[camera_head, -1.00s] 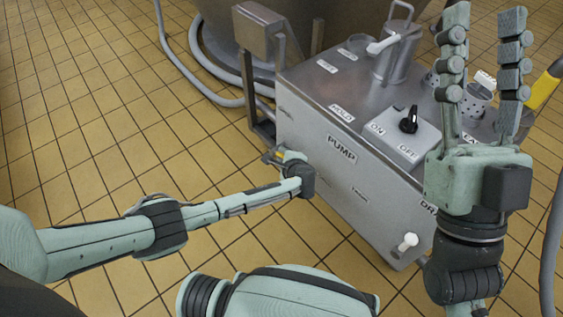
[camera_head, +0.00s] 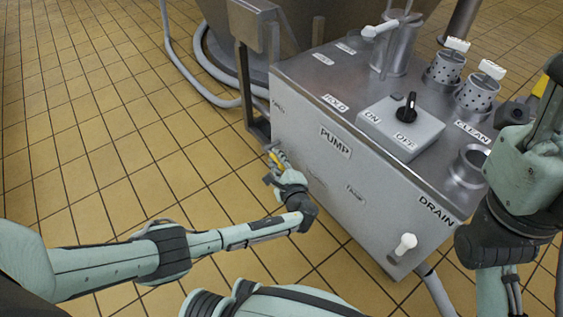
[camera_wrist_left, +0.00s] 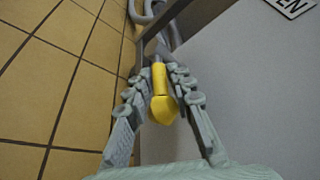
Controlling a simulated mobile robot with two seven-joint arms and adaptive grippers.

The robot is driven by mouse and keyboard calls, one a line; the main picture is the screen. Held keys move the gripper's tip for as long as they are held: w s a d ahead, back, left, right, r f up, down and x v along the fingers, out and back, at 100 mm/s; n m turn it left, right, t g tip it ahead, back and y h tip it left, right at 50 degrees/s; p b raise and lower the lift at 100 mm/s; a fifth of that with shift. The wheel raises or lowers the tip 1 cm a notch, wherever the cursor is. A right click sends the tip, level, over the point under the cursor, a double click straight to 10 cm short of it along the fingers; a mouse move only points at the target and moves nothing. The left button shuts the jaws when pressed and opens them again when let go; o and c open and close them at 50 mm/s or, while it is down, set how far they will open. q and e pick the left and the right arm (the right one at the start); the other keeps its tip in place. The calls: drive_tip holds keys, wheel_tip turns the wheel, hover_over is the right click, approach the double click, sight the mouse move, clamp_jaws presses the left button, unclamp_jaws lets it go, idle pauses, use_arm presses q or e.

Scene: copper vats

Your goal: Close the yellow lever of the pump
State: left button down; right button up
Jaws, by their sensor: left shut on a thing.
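The pump is a grey metal box (camera_head: 318,190) labelled PUMP, with the yellow lever (camera_head: 274,159) at the left end of its front side. My left gripper (camera_head: 272,170) is shut on the yellow lever. In the left wrist view the yellow lever (camera_wrist_left: 163,104) lies between the two fingers of the left gripper (camera_wrist_left: 161,85), its rounded end towards the palm. In the head view the fingers hide part of the lever. My right gripper (camera_head: 548,110) is at the right edge, beside the box, and its fingers are partly cut off.
The box top carries a black knob (camera_head: 406,107) marked ON and OFF, perforated metal cups (camera_head: 445,68) and an open pipe (camera_head: 467,166). A white-tipped drain handle (camera_head: 403,244) sticks out low in front. Hoses (camera_head: 212,80) lie behind. The tiled floor at left is clear.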

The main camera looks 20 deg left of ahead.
use_arm(q)
drive_tip(key=shift+a, duration=0.1)
idle(0.3)
drive_tip(key=c, duration=1.5)
unclamp_jaws()
drive_tip(key=shift+f, duration=0.1)
